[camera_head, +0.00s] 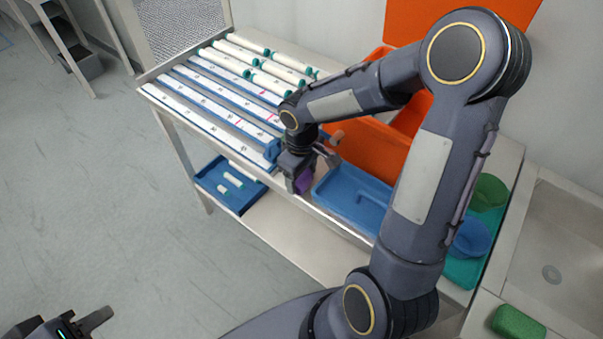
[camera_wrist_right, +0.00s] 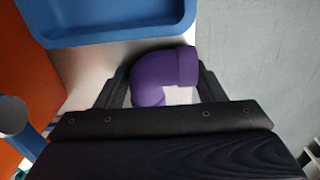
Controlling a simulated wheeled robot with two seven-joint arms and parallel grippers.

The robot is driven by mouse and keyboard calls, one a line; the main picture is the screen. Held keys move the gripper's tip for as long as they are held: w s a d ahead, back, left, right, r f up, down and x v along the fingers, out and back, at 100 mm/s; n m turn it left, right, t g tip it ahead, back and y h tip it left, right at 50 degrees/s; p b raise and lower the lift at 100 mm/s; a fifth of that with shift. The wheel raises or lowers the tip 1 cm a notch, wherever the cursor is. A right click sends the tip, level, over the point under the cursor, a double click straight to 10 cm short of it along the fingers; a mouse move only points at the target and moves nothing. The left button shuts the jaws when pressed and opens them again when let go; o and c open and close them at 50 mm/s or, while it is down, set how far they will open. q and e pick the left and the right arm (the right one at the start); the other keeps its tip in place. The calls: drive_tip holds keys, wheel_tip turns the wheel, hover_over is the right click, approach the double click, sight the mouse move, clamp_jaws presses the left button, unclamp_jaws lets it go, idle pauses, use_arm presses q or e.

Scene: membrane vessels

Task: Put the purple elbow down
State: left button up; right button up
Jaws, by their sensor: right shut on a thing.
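The purple elbow (camera_wrist_right: 165,72) sits between the fingers of my right gripper (camera_wrist_right: 163,88), which is shut on it. In the head view the elbow (camera_head: 304,181) is a small purple patch below my right gripper (camera_head: 302,178), near the table's front edge, just left of the blue tray (camera_head: 337,186). The gripper hides part of it, and I cannot tell its exact height above the table. The tray's rim (camera_wrist_right: 120,38) shows beyond the elbow in the wrist view. My left gripper (camera_head: 82,326) is at the bottom left, partly cut off and far from the table.
Blue rails with white, marked strips (camera_head: 215,110) and several white tubes with green ends (camera_head: 250,68) fill the table's left part. Orange bins (camera_head: 365,145) stand behind the tray. Green (camera_head: 489,190) and blue bowls (camera_head: 471,238) are at right. A lower shelf holds a blue tray (camera_head: 240,205).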

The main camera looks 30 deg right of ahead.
drive_tip(key=shift+f, duration=0.25)
drive_tip(key=o, duration=1)
drive_tip(key=shift+r, duration=0.15)
wheel_tip(320, 180, up, 12)
drive_tip(key=s+a+r+m+t+y, duration=0.1)
drive_tip(key=s+a+m+t+y, duration=0.1)
drive_tip(key=s, duration=0.6)
drive_tip(key=s+a+m+t+y, duration=0.1)
drive_tip(key=s+a+m+t, duration=0.1)
drive_tip(key=s, duration=0.6)
drive_tip(key=shift+s+r+m+t+y+p, duration=0.35)
drive_tip(key=shift+m+t, duration=0.45)
drive_tip(key=shift+m, duration=0.3)
drive_tip(key=shift+r, duration=0.1)
